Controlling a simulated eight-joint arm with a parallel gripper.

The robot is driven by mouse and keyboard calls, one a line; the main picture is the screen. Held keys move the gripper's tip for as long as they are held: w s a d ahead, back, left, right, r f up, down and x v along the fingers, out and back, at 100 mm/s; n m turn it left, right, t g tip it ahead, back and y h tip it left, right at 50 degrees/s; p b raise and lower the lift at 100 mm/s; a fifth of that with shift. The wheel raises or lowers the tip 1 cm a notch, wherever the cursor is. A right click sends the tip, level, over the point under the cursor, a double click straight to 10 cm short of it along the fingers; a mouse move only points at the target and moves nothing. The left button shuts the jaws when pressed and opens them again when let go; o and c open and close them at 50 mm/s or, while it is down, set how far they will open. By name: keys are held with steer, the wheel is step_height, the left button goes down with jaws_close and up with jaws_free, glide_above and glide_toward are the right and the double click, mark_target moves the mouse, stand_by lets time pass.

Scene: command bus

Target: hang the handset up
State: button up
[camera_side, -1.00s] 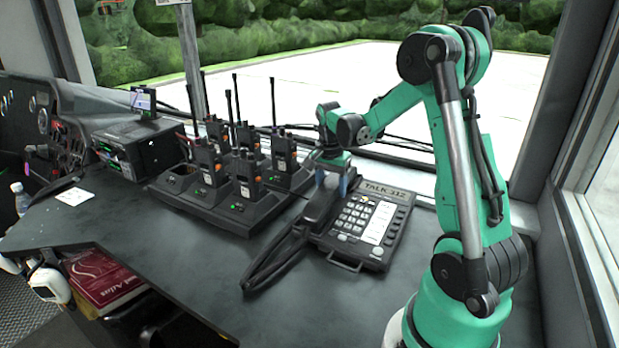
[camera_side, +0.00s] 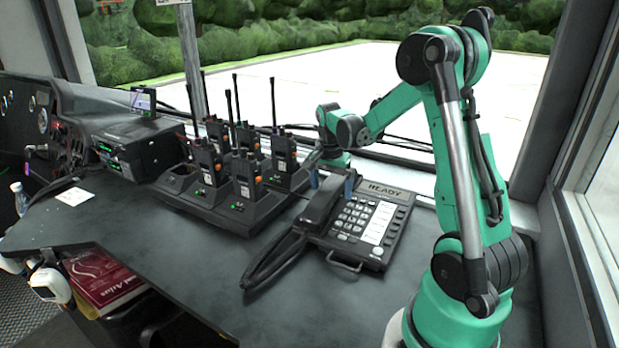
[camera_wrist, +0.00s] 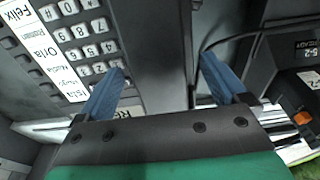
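The dark handset (camera_side: 318,208) lies lengthwise in the cradle on the left side of the desk phone (camera_side: 347,251). The phone's display (camera_side: 384,190) reads READY. My gripper (camera_side: 331,184) is above the far end of the handset with its two blue fingers spread, one on either side. In the wrist view the handset (camera_wrist: 160,40) runs between the open fingertips (camera_wrist: 162,64), and the phone's keypad is to the left. The far end of the handset is partly hidden by my gripper.
A black cord (camera_side: 270,265) loops on the desk (camera_side: 210,285) in front of the phone. Several radios stand in charger trays (camera_side: 238,212) left of the phone, close to my gripper. The desk's front area is clear.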

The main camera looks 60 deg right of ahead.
steer(key=r, duration=0.2)
steer(key=a+r, duration=0.1)
steer(key=r, duration=0.2)
steer(key=shift+r, duration=0.2)
steer(key=s+a+r+n+t+y, duration=0.1)
steer(key=a+n+t, duration=0.6)
steer(key=a+n, duration=1.1)
steer(key=s+a+r, duration=0.1)
steer(key=a, duration=0.4)
steer(key=shift+r+y, duration=0.2)
steer(key=shift+y, duration=0.1)
